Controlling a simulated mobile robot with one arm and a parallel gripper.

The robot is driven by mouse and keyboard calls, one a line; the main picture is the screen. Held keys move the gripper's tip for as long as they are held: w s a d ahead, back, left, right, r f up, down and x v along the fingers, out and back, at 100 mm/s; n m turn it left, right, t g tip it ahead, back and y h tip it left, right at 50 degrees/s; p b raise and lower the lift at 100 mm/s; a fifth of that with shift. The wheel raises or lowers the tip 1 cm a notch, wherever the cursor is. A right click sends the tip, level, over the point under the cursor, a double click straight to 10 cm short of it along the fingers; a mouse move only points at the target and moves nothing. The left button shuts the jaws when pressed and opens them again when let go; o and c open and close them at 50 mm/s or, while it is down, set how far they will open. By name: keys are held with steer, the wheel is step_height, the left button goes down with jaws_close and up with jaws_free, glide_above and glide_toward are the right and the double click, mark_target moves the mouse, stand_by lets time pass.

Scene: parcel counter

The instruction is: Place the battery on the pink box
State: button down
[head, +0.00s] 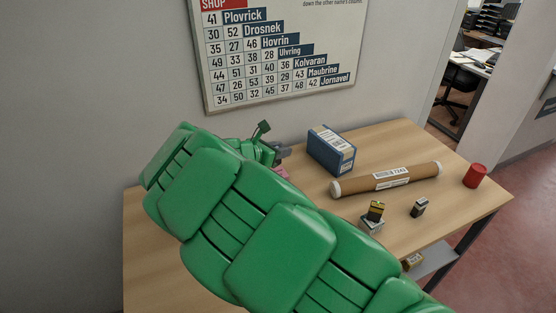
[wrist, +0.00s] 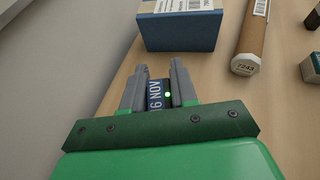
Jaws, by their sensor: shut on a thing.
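My gripper (wrist: 156,72) is shut on a small dark blue block (wrist: 155,96) with white lettering that reads like "6 NOV". In the head view my gripper (head: 283,152) is at the back left of the table, mostly behind my green arm. A small patch of pink (head: 281,172), perhaps the pink box, shows just below it; the rest is hidden by my arm. Whether the held block touches it, I cannot tell. A black and yellow block (head: 376,209) rests on a small pale box (head: 371,226). I cannot tell for sure which thing is the battery.
A blue box (head: 331,152) stands just right of my gripper. A brown mailing tube (head: 388,179) lies across the table (head: 461,205). A small dark block (head: 419,208) and a red cylinder (head: 475,176) are further right. Another small box (head: 413,261) is on a lower shelf.

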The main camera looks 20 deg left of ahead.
steer(key=shift+w+a+f, duration=0.35)
steer(key=shift+w+f, duration=0.15)
steer(key=shift+f, duration=0.3)
steer(key=shift+w+a+f, duration=0.35)
steer(key=shift+w+f, duration=0.15)
steer(key=shift+f, duration=1.55)
steer(key=shift+f, duration=0.15)
steer(key=c, duration=0.9)
jaws_free()
steer(key=shift+s+r, duration=0.1)
steer(key=shift+r, duration=0.1)
steer(key=v, duration=1.2)
steer(key=shift+f, duration=0.1)
